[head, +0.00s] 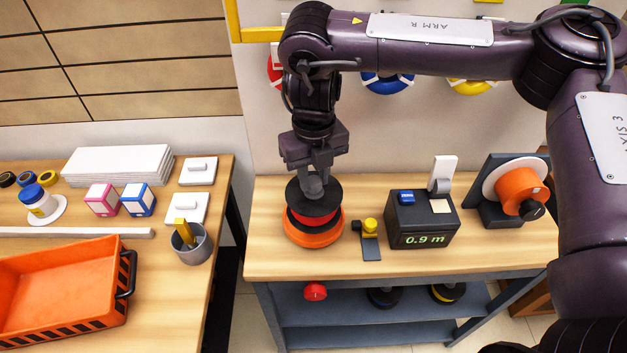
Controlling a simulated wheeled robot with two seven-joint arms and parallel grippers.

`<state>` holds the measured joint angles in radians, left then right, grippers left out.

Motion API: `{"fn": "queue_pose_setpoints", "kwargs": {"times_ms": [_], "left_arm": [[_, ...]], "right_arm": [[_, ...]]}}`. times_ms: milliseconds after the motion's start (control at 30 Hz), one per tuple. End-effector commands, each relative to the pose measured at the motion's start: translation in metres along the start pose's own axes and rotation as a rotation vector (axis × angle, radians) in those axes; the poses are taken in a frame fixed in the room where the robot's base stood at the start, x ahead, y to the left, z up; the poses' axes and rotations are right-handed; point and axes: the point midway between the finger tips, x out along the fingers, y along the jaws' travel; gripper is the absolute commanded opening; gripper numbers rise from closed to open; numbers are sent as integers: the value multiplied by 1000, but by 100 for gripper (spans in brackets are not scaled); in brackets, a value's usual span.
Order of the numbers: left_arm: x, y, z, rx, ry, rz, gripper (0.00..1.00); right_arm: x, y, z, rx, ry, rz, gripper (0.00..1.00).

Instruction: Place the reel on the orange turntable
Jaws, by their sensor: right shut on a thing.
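The reel, with black flanges and a red winding (317,217), is at the left end of the right-hand bench. The orange turntable (314,239) is directly below it. The reel looks level and very close to the turntable or touching it; I cannot tell which. My right gripper (314,187) points straight down and is shut on the reel's hub from above. The fingertips and the hub's top are partly hidden. My left gripper is not in view.
A dark measuring box (420,222) reading 0.9 m and a small yellow-topped device (370,236) stand right of the turntable. An orange spool unit (518,190) is farther right. The left table holds an orange crate (60,285) and a grey cup (192,246). A gap separates the tables.

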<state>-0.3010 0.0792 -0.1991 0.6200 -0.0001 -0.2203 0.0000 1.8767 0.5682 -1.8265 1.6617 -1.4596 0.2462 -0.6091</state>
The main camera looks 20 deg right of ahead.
Motion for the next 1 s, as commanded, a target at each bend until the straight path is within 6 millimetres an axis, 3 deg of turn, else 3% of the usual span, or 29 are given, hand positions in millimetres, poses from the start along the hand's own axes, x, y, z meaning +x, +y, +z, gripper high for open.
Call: {"fn": "queue_pose_setpoints", "kwargs": {"times_ms": [133, 267, 467, 700, 767, 1000], "left_arm": [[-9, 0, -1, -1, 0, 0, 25], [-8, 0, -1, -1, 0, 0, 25], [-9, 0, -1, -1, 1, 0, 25], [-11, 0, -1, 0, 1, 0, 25], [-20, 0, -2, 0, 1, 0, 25], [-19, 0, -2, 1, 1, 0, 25]], "right_arm": [[-2, -11, 27, 5, 1, 0, 0], [22, -11, 25, 0, 6, 2, 0], [36, -10, 26, 0, 2, 2, 0], [65, -10, 25, 2, 4, 2, 0], [64, -12, 28, 2, 3, -1, 0], [70, -12, 29, 0, 0, 0, 0]]}}
